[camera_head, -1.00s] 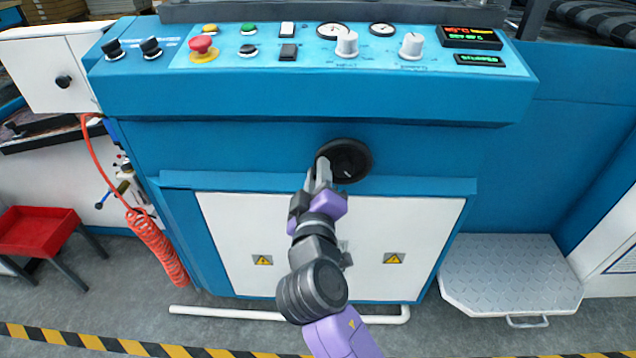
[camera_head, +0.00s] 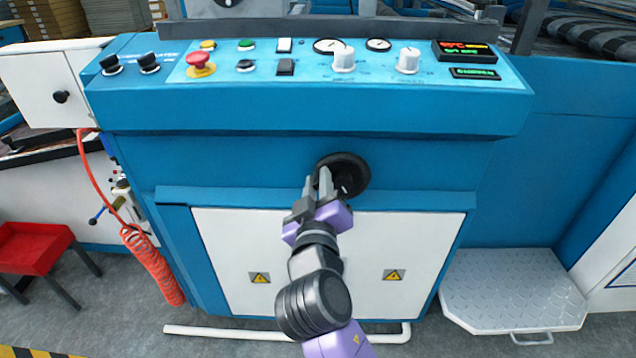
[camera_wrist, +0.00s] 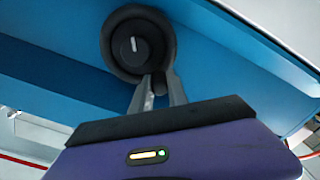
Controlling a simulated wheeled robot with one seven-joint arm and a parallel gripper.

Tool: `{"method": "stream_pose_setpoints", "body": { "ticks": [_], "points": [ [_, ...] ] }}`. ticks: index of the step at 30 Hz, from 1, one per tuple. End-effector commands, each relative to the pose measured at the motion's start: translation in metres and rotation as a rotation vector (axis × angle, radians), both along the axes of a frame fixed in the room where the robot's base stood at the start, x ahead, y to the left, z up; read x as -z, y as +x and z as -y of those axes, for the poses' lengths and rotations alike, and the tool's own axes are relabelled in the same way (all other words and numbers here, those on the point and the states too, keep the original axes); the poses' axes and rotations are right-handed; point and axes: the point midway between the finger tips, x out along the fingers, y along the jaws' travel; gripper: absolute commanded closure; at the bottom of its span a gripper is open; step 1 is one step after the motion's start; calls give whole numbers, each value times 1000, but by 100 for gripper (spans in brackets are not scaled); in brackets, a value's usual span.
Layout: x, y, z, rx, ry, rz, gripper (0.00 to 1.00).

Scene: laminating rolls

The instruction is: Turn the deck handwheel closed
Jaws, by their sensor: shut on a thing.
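The deck handwheel (camera_head: 350,174) is a round black wheel on the blue front panel of the machine, under the control deck. In the wrist view the handwheel (camera_wrist: 136,44) shows a dark hub with a pale mark standing nearly upright. My gripper (camera_head: 322,182) reaches the wheel's lower left side in the head view. In the wrist view my gripper (camera_wrist: 158,88) is shut on a short dark handle (camera_wrist: 159,84) at the wheel's lower rim. The fingers hide part of the handle.
The overhanging control deck (camera_head: 300,106) carries a red stop button (camera_head: 199,63), knobs and gauges above the wheel. White cabinet doors (camera_head: 400,250) lie below. A coiled orange hose (camera_head: 152,262) hangs at left, and a metal step (camera_head: 512,290) stands at right.

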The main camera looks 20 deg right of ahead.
Motion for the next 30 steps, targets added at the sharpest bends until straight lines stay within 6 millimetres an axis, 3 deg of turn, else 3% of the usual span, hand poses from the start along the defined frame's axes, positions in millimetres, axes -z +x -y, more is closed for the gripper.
{"method": "stream_pose_setpoints", "body": {
  "ticks": [1, 2, 5, 17, 30],
  "points": [
    [0, 0, 1, 3, -1, -1, 100],
    [0, 0, 1, 3, -1, -1, 76],
    [0, 0, 1, 3, -2, -1, 59],
    [0, -6, -2, -1, -2, -1, 59],
    [0, -66, -21, 0, -2, -2, 59]
  ]
}}
